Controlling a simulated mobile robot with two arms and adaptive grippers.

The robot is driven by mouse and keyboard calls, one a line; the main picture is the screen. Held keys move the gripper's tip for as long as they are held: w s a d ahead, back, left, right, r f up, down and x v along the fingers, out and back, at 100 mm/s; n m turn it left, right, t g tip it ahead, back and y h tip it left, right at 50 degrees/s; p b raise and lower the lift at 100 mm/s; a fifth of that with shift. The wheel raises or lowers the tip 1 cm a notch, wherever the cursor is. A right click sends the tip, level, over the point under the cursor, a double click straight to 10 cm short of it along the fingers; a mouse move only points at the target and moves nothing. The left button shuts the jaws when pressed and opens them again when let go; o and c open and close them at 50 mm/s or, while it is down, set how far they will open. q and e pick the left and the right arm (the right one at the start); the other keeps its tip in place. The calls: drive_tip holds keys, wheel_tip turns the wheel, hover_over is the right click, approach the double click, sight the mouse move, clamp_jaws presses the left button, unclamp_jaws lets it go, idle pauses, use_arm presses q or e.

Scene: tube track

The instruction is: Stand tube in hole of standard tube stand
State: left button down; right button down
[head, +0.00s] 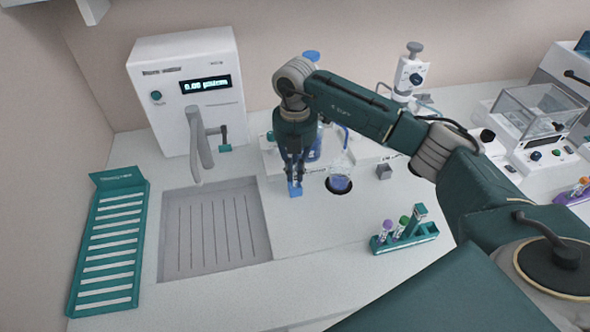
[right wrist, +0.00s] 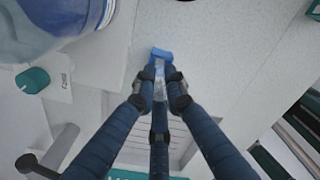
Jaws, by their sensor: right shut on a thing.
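My right gripper (head: 294,172) points down over the counter, right of the sink. Its fingers are shut on a small tube with a blue part (head: 295,189) showing just below them. In the right wrist view the fingers (right wrist: 160,88) close around the clear tube, whose blue end (right wrist: 161,54) sticks out past the tips. A teal tube stand (head: 418,239) is at the front right of the counter. My left gripper is not in view.
A sink (head: 215,235) lies left of the gripper, with a teal rack (head: 108,250) beyond it. A purple stand (head: 573,194) sits at the far right.

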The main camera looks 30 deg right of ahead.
drive_tip(key=shift+f, duration=0.15)
drive_tip(key=shift+f, duration=0.2)
idle(0.3)
drive_tip(key=c, duration=1.7)
unclamp_jaws()
drive_tip(key=shift+r, duration=0.1)
wheel_tip(320, 180, up, 12)
drive_tip(key=shift+f, duration=0.1)
